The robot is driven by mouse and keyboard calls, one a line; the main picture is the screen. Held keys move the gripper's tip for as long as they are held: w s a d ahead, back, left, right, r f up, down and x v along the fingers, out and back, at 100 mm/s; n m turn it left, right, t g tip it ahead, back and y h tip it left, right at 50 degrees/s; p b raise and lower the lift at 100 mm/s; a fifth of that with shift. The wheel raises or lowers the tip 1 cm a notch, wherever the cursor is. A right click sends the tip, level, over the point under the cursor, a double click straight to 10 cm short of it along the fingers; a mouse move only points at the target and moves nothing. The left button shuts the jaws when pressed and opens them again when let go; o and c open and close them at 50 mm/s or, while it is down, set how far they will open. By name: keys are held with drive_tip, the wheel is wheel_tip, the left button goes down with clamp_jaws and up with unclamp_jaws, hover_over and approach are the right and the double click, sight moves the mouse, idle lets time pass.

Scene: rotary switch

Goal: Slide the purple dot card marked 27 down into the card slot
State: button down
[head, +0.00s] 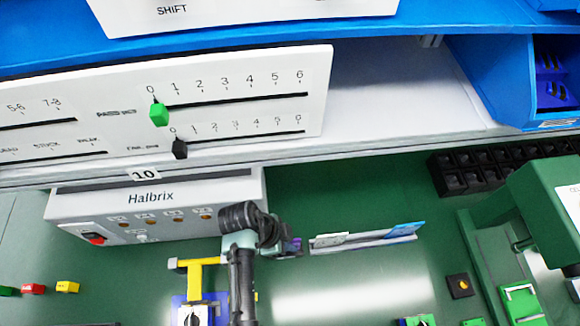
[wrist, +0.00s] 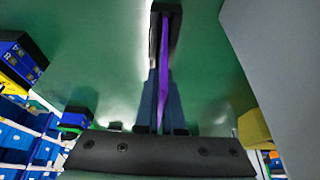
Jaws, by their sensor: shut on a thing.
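In the wrist view the purple card (wrist: 166,65) is seen nearly edge-on, as a thin strip between the two dark fingers of my gripper (wrist: 163,95). Its dots and number cannot be read. Right of my gripper is a long, thin holder (head: 365,242) with a white card and a blue card in it. I cannot tell which opening is the card slot.
The Halbrix box (head: 150,210) stands left of my gripper. A white slider panel (head: 230,95) is above. A yellow T-shaped handle (head: 195,272) is below left. A green machine (head: 550,215) and black bins (head: 475,170) are at right. The green surface below the holder looks clear.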

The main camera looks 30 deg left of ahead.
drive_tip(key=c, duration=1)
unclamp_jaws()
drive_tip(key=shift+o, duration=0.2)
drive_tip(key=v, duration=1.3)
wheel_tip(320, 180, up, 9)
drive_tip(key=p, duration=0.9)
